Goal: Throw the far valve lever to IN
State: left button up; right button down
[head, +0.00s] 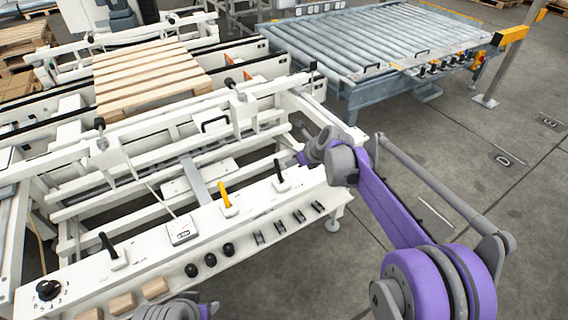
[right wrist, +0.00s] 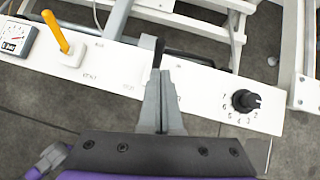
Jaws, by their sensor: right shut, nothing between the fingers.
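The control panel (head: 150,252) is a long white beam with several levers. The far lever (head: 280,174) is black on a white base, at the panel's far right end in the head view. In the right wrist view the far lever (right wrist: 158,52) stands just beyond my fingertips, partly hidden by them. My right gripper (right wrist: 160,75) is shut and empty, close to this lever; I cannot tell whether it touches. In the head view my right gripper (head: 302,158) is mostly hidden by its own wrist. The lever's markings are too small to read.
A yellow lever (head: 226,196) and a gauge (head: 181,230) stand left of the far lever, then another black lever (head: 110,246). A numbered knob (right wrist: 245,100) lies right of my fingers. A wooden pallet (head: 150,75) and roller conveyor (head: 380,35) lie behind.

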notch_tip(320, 180, up, 8)
jog(key=s+d, duration=0.1)
jog(key=d, duration=0.1)
jog(key=shift+s+d+p, duration=0.25)
jog(key=shift+d+p, duration=0.05)
jog(key=shift+p, duration=0.1)
